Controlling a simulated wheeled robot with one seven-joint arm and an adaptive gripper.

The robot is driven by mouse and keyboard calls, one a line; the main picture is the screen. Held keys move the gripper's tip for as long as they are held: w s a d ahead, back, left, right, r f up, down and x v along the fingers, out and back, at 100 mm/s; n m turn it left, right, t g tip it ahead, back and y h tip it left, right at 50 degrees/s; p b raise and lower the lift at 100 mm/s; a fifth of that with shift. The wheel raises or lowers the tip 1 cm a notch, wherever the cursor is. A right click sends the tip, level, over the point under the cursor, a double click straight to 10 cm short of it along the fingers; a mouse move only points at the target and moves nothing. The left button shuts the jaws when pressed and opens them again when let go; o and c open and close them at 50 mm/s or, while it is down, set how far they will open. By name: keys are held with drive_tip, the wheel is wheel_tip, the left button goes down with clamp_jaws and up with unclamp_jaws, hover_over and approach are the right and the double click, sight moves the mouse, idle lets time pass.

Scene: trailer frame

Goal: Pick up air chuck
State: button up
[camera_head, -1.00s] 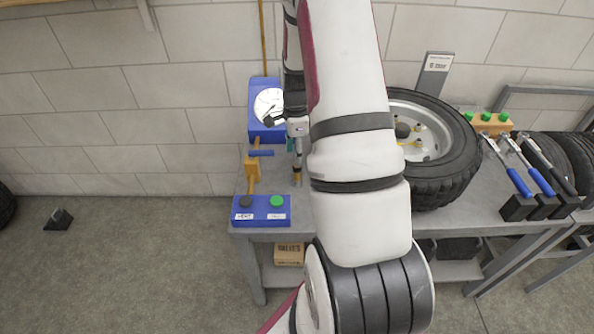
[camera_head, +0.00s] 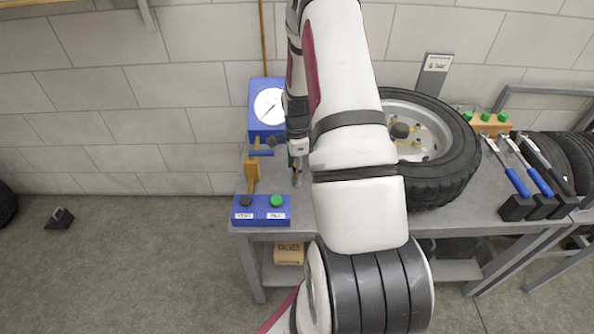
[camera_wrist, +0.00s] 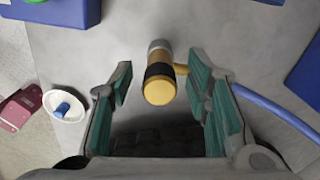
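The air chuck (camera_wrist: 159,73) is a short cylinder with a yellow end, a black band and a grey tip. A yellow side stub joins it to a blue hose (camera_wrist: 270,107). In the wrist view my gripper (camera_wrist: 162,88) is open, with teal pads on both sides of the chuck and gaps on each side. I cannot tell how deep the chuck sits between the fingers.
A blue gauge box (camera_head: 259,130) stands behind the chuck. A yellow bracket (camera_head: 251,172) and a blue two-button box (camera_head: 262,211) are to the left. A tire (camera_head: 442,180) lies on the bench (camera_head: 470,215) to the right, with blue-handled tools (camera_head: 519,182) beyond it.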

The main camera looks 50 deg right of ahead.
clamp_jaws()
drive_tip(key=shift+r, duration=0.15)
